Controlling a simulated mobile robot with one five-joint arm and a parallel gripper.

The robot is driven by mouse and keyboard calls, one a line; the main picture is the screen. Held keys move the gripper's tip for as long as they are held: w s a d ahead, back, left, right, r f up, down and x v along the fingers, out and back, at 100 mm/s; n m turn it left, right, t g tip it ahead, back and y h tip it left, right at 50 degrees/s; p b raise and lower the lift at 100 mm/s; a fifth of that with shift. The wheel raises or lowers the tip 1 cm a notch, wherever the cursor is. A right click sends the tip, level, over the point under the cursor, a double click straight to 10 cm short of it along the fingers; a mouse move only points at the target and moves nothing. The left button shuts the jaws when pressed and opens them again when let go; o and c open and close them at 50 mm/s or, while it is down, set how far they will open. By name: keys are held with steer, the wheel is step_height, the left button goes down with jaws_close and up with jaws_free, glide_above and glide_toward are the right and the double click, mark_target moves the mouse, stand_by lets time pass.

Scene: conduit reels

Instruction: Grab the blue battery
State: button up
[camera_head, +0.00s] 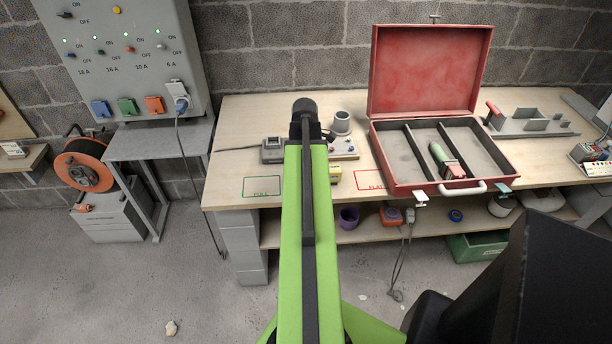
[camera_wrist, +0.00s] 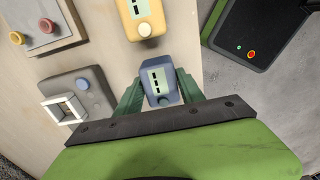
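The blue battery (camera_wrist: 159,82) has a pale label and a blue-grey button and stands on the wooden bench in the wrist view. The two green fingers of my gripper (camera_wrist: 158,86) flank it, one close on each side. Whether they press on it or leave a thin gap is not clear. In the head view my green arm hides the battery and the fingertips; only the dark wrist end (camera_head: 305,112) shows.
A grey device with a square white frame (camera_wrist: 66,108) is left of the battery, and a button box (camera_wrist: 42,25) is above that. An open red case (camera_head: 376,159) stands on the bench to the right. The bench edge and floor (camera_wrist: 245,85) are close on the right.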

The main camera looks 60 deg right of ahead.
jaws_close()
steer(key=shift+r, duration=0.1)
steer(key=shift+r+p, duration=0.3)
steer(key=shift+p, duration=0.1)
step_height(320, 180, up, 4)
steer(key=p, duration=0.4)
steer(key=shift+r, duration=0.1)
steer(key=s+d+r+p, duration=0.1)
steer(key=s+r+p, duration=0.5)
steer(key=s, duration=0.5)
steer(key=shift+s, duration=0.35)
